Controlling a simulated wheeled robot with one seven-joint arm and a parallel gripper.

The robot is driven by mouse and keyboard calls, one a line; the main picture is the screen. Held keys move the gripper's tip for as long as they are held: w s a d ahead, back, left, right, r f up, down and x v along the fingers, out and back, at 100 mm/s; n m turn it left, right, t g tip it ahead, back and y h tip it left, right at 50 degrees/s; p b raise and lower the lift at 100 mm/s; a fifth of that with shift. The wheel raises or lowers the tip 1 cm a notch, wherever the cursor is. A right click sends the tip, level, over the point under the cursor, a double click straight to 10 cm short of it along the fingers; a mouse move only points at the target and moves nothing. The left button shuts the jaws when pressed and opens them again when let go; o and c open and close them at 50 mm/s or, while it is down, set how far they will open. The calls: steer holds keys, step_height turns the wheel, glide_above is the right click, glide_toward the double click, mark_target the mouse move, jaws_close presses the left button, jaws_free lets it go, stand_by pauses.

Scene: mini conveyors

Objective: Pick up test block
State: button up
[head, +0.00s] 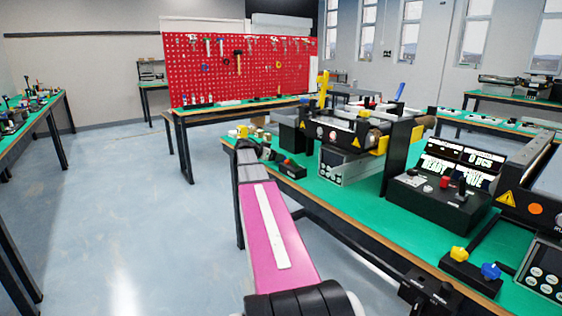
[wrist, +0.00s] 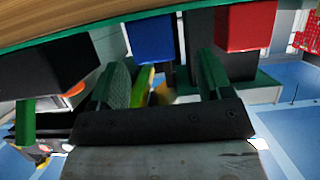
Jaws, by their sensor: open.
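I cannot tell for sure which thing is the test block. In the wrist view my gripper (wrist: 158,78) is open, with its two green-sided fingers apart. A blue block-like thing (wrist: 151,38) shows beyond and between the fingers, and a red one (wrist: 246,25) to the right of them. A yellow-green strip (wrist: 143,86) shows between the fingers, partly hidden; I cannot tell whether it is touched. In the head view my pink arm reaches to the near left corner of the green table (head: 340,205), and its end hides the gripper.
Small yellow and pale pieces (head: 258,133) stand on the table's left end. A mini conveyor (head: 345,128), a black control box (head: 440,190) and a second conveyor (head: 535,190) stand further right. A red tool board (head: 240,70) is behind. The floor (head: 120,215) at left is clear.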

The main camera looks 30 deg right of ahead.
steer(key=x, duration=0.5)
steer(key=shift+s+d+f, duration=0.1)
steer(key=shift+d+f, duration=0.1)
steer(key=shift+d, duration=0.1)
steer(key=c, duration=1)
